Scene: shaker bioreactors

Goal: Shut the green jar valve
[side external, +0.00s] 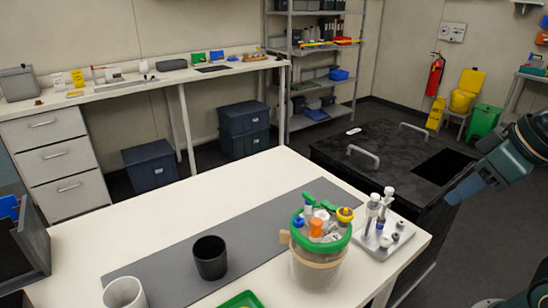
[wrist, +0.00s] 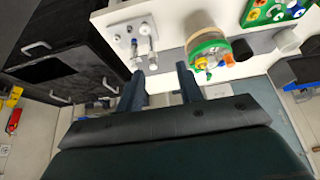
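The jar (side external: 318,268) stands on the white table in the side view, with a green rim and a tan band. Its lid carries green valve pieces (side external: 309,198), a blue-topped fitting, an orange cap and a yellow cap. Whether the green valve is open or shut is too small to tell. The jar also shows in the wrist view (wrist: 208,42), above and right of my fingers. My gripper (wrist: 160,84) is open and empty, its two dark fingers apart. In the side view my gripper (side external: 464,187) is at the right, clear of the jar, above the black cabinet.
A metal plate with upright valve fittings (side external: 378,222) stands right of the jar. A black cup (side external: 210,258), a white cup (side external: 124,293) and a green tray (side external: 240,300) are to the left. The black cabinet (side external: 385,150) with grey handles stands behind the table.

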